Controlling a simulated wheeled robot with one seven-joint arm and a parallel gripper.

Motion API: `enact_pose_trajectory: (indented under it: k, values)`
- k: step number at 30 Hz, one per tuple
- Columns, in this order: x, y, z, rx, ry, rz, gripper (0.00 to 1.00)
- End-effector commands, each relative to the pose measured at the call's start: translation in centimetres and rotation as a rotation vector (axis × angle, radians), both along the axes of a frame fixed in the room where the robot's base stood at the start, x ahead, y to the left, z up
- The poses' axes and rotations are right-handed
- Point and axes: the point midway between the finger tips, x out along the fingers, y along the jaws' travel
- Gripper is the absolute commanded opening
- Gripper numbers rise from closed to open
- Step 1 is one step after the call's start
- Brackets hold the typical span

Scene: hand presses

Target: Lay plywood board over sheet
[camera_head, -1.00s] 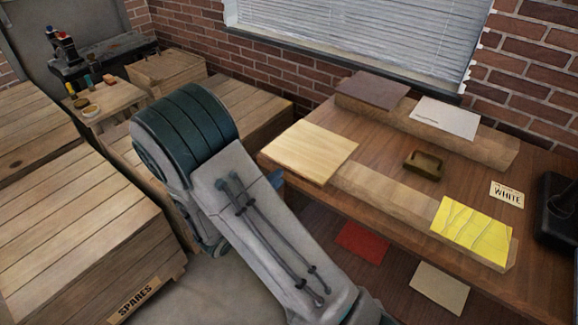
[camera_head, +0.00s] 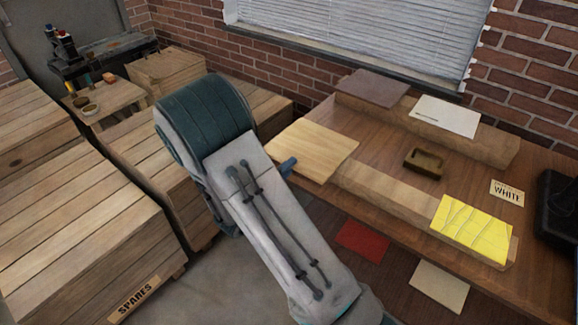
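The plywood board (camera_head: 312,150), a pale square with wood grain, lies flat at the left end of the table's front raised strip. Its left corner overhangs the edge. A crumpled yellow sheet (camera_head: 472,228) lies at the right end of that strip. A white sheet (camera_head: 446,116) lies on the back ledge. I cannot tell which sheet is meant. My arm's grey link crosses the picture left of the table. A small blue-grey part of my gripper (camera_head: 288,166) seems to show beside the board's left edge; its fingers are hidden, and I cannot see contact.
A dark brown square (camera_head: 373,88) lies on the back ledge. A small brown block (camera_head: 423,162) sits mid-table near a WHITE card (camera_head: 507,193). A black object (camera_head: 558,220) stands at right. Red (camera_head: 363,241) and beige (camera_head: 439,286) pieces lie lower. Wooden crates (camera_head: 85,235) fill the left.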

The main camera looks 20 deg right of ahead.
Motion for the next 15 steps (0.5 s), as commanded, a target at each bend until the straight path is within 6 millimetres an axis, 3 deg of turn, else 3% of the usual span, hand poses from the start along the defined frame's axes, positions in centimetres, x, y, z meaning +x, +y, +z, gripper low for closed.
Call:
enact_pose_trajectory:
  k: [6,12,15]
  values:
    - [0.0,0.0,0.3,0.0,-0.001,0.0,0.0]
    - [0.0,0.0,2.8,0.002,-0.004,0.0,0.0]
    - [0.0,0.0,3.2,0.0,-0.001,0.0,0.0]
